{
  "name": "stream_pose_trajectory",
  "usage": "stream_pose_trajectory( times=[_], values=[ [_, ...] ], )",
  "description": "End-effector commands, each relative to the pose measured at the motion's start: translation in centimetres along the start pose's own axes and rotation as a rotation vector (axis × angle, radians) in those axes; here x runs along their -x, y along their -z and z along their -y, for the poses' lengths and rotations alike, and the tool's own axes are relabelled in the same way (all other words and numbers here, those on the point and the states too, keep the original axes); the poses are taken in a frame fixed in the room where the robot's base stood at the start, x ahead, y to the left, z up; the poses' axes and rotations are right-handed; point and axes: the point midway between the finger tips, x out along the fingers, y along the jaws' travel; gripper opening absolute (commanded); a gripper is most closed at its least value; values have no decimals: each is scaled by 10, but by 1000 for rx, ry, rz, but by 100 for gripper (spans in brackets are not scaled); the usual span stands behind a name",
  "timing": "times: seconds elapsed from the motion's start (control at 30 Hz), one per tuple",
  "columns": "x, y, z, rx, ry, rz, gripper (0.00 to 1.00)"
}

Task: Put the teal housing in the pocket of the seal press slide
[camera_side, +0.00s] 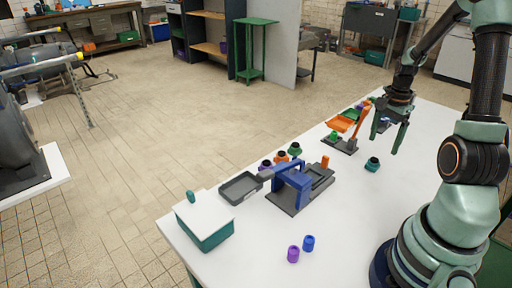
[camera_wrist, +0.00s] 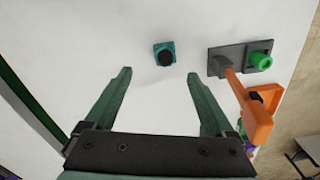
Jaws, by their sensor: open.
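The teal housing (camera_side: 372,164) stands on the white table, apart from other things; it also shows in the wrist view (camera_wrist: 164,54) as a squarish teal body with a dark round top. My gripper (camera_side: 391,145) is open and empty, above the table near the housing. In the wrist view its two fingers (camera_wrist: 160,82) are spread wide, and the housing lies beyond the tips, between their lines. The seal press (camera_side: 291,183) has a blue frame on a dark grey base. Its grey slide (camera_side: 318,180) sticks out on the right side; I cannot make out the pocket clearly.
An orange-armed device on a grey base (camera_wrist: 217,68) with a green cap (camera_wrist: 262,61) stands right of the housing. A grey tray (camera_side: 240,188), a teal box with a white lid (camera_side: 205,236), and purple (camera_side: 293,254) and blue (camera_side: 308,243) parts are on the table. The right front is clear.

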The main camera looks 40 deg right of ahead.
Motion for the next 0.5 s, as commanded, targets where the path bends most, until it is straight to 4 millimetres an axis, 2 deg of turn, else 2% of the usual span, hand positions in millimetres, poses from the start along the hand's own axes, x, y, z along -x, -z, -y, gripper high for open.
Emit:
stream_pose_trajectory(
  times=[0.1,0.37,0.5],
  values=[
    [-19,-1,0,2,-3,3,89],
    [-35,-2,1,3,-1,1,89],
    [-52,-5,5,3,-3,2,89]
  ],
)
